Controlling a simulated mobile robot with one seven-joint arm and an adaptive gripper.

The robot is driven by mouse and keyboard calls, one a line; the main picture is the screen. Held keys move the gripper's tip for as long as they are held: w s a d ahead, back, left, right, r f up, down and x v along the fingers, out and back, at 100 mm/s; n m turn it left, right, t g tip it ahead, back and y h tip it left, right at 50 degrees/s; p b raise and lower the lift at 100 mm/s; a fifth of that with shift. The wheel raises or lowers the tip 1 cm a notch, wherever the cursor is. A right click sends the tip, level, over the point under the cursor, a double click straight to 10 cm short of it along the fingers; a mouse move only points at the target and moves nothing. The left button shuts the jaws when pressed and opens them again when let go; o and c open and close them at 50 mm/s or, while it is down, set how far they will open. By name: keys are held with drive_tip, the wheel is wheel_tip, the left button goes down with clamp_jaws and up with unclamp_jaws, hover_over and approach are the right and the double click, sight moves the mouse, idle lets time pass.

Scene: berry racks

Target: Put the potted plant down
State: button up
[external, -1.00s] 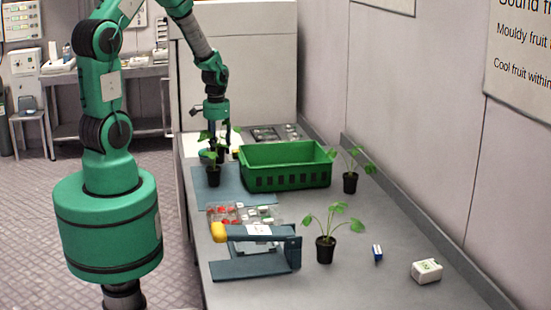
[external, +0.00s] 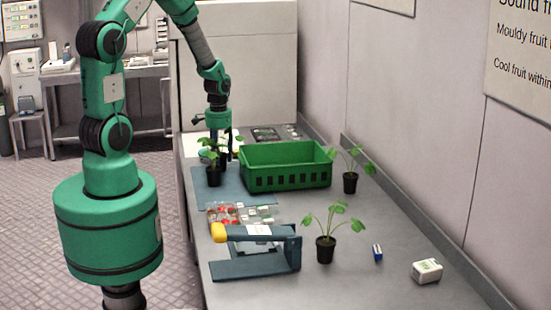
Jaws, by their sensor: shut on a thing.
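My gripper (external: 221,150) points straight down over the far end of the bench. It is shut on a potted plant (external: 224,158) with a dark pot, partly hidden behind a nearer plant and by the fingers. The held pot is low, but I cannot tell whether it touches the surface. The nearer potted plant (external: 214,177), in a black pot, stands upright on the blue-grey mat (external: 240,196), just in front of the held one.
A green crate (external: 286,180) stands close to the right of my gripper. Other potted plants stand at the right (external: 350,183) and in front (external: 325,250). A clear punnet with red fruit (external: 224,214) and a blue device with a yellow knob (external: 255,268) are nearer.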

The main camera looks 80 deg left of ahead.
sight(220, 155)
drive_tip(key=shift+f, duration=0.1)
drive_tip(key=o, duration=1.2)
wheel_tip(220, 155, up, 12)
drive_tip(key=p, duration=0.1)
drive_tip(key=shift+p, duration=0.3)
idle(0.4)
drive_tip(key=shift+d+r, duration=0.1)
drive_tip(key=shift+r, duration=0.1)
